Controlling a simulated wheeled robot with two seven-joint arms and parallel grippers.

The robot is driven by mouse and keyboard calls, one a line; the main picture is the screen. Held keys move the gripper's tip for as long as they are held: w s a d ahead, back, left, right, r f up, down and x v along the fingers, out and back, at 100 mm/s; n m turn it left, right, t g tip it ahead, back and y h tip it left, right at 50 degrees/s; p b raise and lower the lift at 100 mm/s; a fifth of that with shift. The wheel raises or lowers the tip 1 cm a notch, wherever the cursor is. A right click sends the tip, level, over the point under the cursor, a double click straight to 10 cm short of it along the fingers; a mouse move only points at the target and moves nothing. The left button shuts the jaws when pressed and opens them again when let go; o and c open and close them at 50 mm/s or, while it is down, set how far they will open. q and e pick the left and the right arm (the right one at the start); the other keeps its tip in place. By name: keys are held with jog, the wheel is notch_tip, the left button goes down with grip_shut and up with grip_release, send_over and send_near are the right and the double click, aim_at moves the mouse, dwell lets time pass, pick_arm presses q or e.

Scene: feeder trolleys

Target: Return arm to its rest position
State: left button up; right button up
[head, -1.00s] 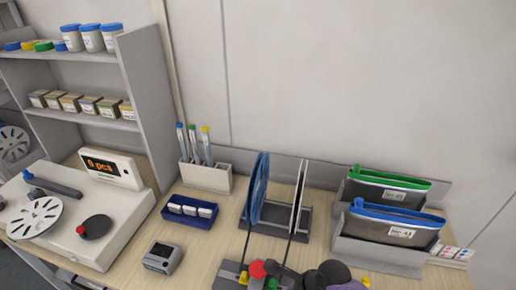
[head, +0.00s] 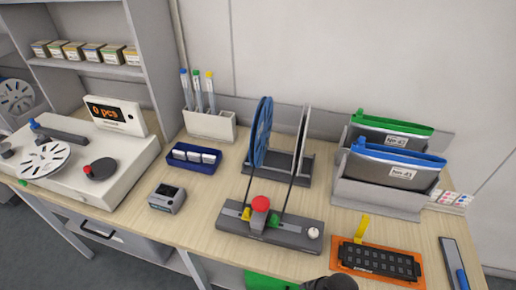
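The task's object is my own arm. A dark rounded piece (head: 330,284), which seems to be part of one of my arms, shows at the bottom edge, right of centre. I cannot tell which arm it belongs to. No gripper fingers show in the head view, so both grippers are out of sight. The dark piece is below the grey splicing block (head: 290,235) with its red knob (head: 260,203) and left of the orange tray (head: 340,268).
A blue reel (head: 262,130) stands in a rack mid-table. Grey bins hold pouches with green (head: 395,124) and blue (head: 400,153) tops at right. A counting machine (head: 115,165) is at left, with a small grey device (head: 167,198) nearer. Bare wood (head: 205,222) lies left of the block.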

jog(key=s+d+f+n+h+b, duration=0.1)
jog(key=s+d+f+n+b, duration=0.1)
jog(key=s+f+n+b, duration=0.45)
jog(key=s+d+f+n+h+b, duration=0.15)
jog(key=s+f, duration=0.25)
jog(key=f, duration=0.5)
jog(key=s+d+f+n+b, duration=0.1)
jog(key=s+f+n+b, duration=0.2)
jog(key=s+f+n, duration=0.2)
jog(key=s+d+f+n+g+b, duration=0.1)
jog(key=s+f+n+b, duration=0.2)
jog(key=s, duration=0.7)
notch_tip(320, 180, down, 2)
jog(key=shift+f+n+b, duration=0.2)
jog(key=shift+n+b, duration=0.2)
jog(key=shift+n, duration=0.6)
